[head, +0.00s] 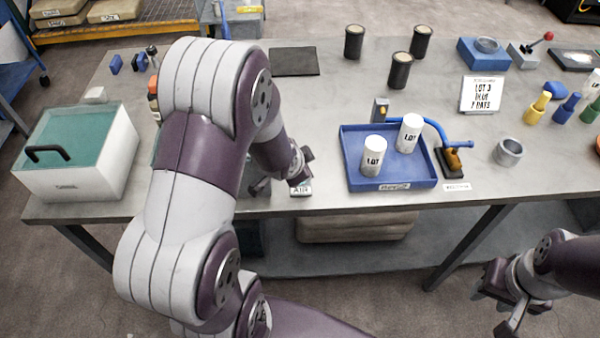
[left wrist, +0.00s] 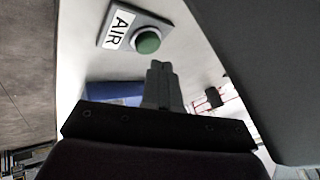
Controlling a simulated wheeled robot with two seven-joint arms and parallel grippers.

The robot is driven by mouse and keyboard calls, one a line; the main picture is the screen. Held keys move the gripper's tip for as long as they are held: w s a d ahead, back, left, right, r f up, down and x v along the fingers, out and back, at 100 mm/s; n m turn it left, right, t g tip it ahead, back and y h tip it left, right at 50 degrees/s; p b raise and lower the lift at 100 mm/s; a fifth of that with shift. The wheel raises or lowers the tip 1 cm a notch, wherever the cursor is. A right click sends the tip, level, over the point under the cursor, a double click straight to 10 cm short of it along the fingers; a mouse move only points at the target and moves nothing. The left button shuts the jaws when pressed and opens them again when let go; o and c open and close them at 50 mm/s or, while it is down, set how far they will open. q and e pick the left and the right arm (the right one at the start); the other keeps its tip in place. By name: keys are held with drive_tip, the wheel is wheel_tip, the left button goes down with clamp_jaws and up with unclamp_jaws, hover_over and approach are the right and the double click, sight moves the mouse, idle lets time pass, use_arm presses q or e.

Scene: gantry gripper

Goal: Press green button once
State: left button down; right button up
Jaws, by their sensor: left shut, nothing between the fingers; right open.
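The block has a white plate (left wrist: 120,27) lettered AIR. In the head view the AIR plate (head: 301,190) shows at the table's front edge, and the button is hidden by my left gripper (head: 302,176). My left gripper is shut and empty. In the left wrist view its fingertips (left wrist: 160,68) are close to the button, with a small gap in the picture; I cannot tell the depth. My right gripper (head: 500,302) is open and empty, in front of the table.
A blue tray (head: 407,184) with two white LOT cylinders (head: 374,157) stands right of the button. A white box with a teal lid (head: 78,147) is at the left. Several black cylinders (head: 400,71) stand farther back. The table's middle back is mostly clear.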

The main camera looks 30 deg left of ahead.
use_arm(q)
drive_tip(key=shift+r+p, duration=2.1)
drive_tip(key=shift+r, duration=0.45)
